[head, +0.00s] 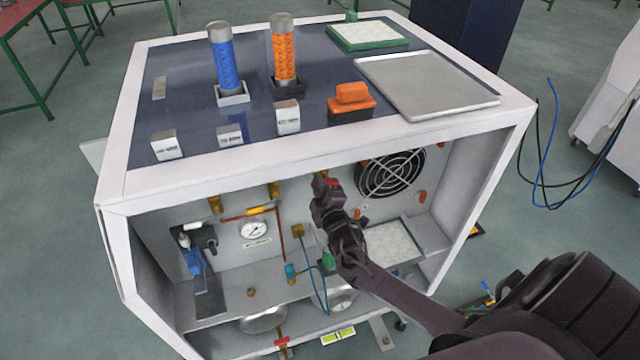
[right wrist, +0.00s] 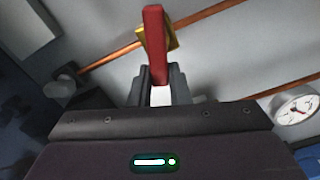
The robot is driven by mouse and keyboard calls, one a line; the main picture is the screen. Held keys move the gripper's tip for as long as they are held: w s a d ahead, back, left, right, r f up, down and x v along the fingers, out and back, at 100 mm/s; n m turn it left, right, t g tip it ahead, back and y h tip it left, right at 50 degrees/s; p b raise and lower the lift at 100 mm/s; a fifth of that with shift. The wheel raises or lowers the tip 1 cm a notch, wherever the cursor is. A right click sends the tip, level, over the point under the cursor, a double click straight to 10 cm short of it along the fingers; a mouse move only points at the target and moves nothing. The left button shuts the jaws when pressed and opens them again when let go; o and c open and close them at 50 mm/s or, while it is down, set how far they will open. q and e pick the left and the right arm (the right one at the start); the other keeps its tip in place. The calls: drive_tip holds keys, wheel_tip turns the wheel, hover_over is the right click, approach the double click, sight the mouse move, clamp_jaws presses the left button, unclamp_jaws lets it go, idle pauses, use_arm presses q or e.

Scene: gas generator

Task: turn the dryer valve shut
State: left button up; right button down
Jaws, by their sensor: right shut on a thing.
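A valve with a red lever handle (right wrist: 155,45) and a brass body (right wrist: 172,32) sits on a copper pipe in the right wrist view. The red lever points at a steep angle across the pipe. My right gripper (right wrist: 160,86) is shut on the near end of the lever. In the head view my right gripper (head: 326,186) reaches into the upper middle of the open cabinet, and a bit of red (head: 333,183) shows at its tip. It hides most of the valve there. My left gripper is not in view.
The white cabinet (head: 115,190) has a top edge just above my gripper. Inside are a pressure gauge (head: 254,230), a black fan (head: 391,173) at the right and a blue-handled part (head: 193,262) at the left. Blue and orange columns (head: 284,50) stand on top.

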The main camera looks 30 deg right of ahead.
drive_tip(key=shift+a+f+n, duration=0.1)
drive_tip(key=shift+f+n, duration=0.2)
drive_tip(key=shift+n, duration=0.65)
drive_tip(key=shift+f+n, duration=0.25)
drive_tip(key=shift+n, duration=0.7)
drive_tip(key=c, duration=1.4)
unclamp_jaws()
drive_tip(key=shift+o, duration=0.2)
drive_tip(key=b+v, duration=0.1)
drive_tip(key=v, duration=0.6)
drive_tip(key=shift+s, duration=0.4)
